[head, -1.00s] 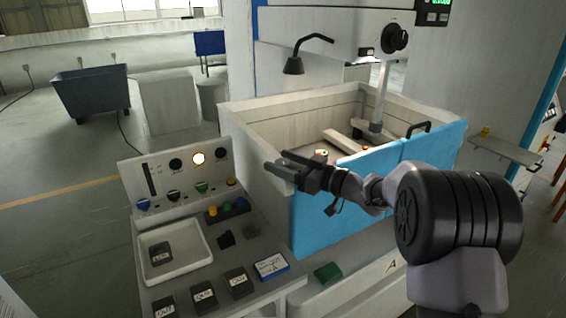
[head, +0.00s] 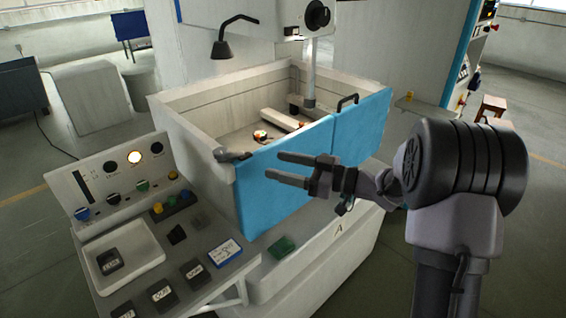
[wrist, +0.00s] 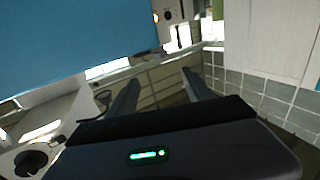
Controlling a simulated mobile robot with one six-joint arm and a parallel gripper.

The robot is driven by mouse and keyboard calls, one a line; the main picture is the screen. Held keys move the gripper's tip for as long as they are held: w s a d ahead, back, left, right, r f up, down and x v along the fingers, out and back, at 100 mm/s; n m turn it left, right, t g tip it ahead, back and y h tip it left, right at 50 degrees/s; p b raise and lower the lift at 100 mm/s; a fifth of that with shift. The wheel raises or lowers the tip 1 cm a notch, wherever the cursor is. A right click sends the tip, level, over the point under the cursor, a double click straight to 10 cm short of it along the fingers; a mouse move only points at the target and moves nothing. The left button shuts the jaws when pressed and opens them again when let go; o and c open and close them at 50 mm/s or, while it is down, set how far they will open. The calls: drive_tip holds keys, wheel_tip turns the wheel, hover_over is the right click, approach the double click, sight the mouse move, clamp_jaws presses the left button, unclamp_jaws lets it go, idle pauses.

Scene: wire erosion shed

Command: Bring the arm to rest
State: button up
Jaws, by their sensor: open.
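My gripper (head: 281,170) is open and empty in the head view. Its two fingers point left, in front of the blue front panels (head: 285,178) of the machine tank. In the wrist view the two fingers (wrist: 160,92) stand apart with nothing between them. A blue surface fills the upper left of the wrist view. My arm reaches in from the right of the head view.
The white tank (head: 185,112) stands behind my gripper. A control desk with knobs, a white tray (head: 88,275) and labelled black blocks is at lower left. A black lamp (head: 222,48) hangs above the tank. Open floor lies at right.

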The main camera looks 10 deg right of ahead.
drive_tip(key=w+d+r+m+t+h+b, duration=0.2)
drive_tip(key=w+d+r+m+t+h, duration=0.2)
drive_tip(key=d+r+m+t+h, duration=0.45)
drive_tip(key=s+d+f+m+g+h+b, duration=0.15)
drive_tip(key=s+m+g+h, duration=0.3)
drive_tip(key=s+h, duration=0.5)
drive_tip(key=s+a+f+m+g+y, duration=0.1)
drive_tip(key=s+a+f+g, duration=0.1)
drive_tip(key=s, duration=0.6)
drive_tip(key=s+a+f+m+g+y+b, duration=0.1)
drive_tip(key=s+a+f, duration=0.3)
drive_tip(key=s, duration=0.5)
drive_tip(key=s+a+f+m+g+y, duration=0.1)
drive_tip(key=s+a+f+g+y, duration=0.1)
drive_tip(key=s+f, duration=0.4)
drive_tip(key=s+a+g, duration=0.1)
drive_tip(key=s+g, duration=0.1)
drive_tip(key=s, duration=0.1)
drive_tip(key=shift+s+a, duration=0.25)
drive_tip(key=shift+a, duration=0.15)
